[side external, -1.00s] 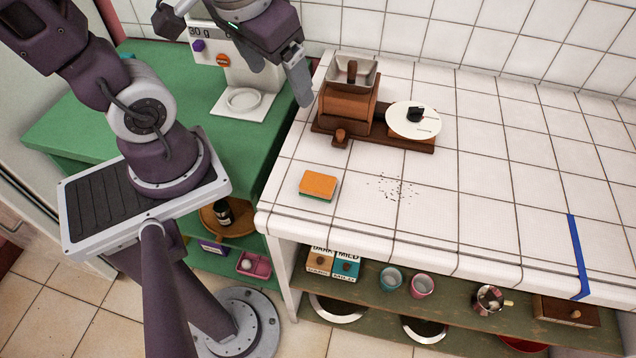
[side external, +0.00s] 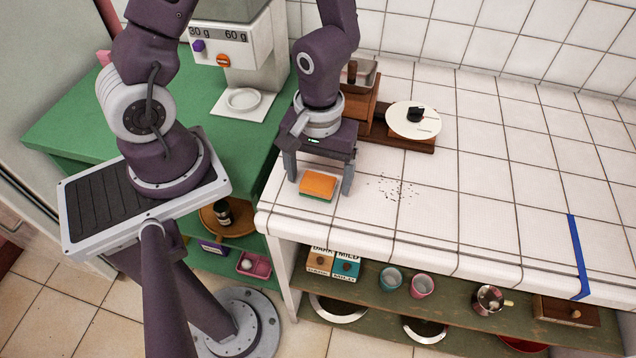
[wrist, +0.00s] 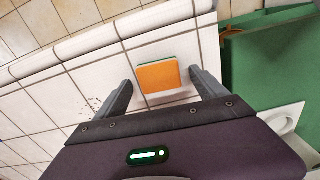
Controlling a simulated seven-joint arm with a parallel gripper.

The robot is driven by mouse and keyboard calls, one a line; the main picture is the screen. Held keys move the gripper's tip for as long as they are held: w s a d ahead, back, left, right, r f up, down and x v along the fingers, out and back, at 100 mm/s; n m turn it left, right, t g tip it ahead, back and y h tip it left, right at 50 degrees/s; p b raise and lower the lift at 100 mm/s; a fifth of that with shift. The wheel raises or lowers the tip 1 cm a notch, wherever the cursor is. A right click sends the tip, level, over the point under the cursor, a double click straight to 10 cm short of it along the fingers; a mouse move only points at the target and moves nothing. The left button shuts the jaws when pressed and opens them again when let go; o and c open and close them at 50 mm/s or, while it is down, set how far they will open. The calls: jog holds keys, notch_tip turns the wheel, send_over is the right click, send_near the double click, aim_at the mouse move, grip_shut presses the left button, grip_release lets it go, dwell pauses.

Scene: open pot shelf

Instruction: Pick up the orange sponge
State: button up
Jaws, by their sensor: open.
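The orange sponge (side external: 318,185) lies flat on the white tiled counter near its front left corner, orange side up with a green layer beneath. In the wrist view the sponge (wrist: 158,76) sits a little beyond and between the two fingertips. My gripper (side external: 319,186) is open and points down over the sponge, one finger on each side of it. In the wrist view my gripper (wrist: 158,80) shows gaps between both fingers and the sponge. Nothing is held.
A wooden grinder (side external: 360,103) with a white disc (side external: 413,119) stands behind my gripper. Dark crumbs (side external: 397,188) lie right of the sponge. The green counter (side external: 90,110) adjoins at left, with a white dispenser (side external: 240,60). The counter's right side is mostly clear.

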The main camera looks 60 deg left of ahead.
aim_at(319, 179)
jog(key=c, duration=1.4)
jog(key=shift+r, duration=0.1)
notch_tip(319, 179, up, 10)
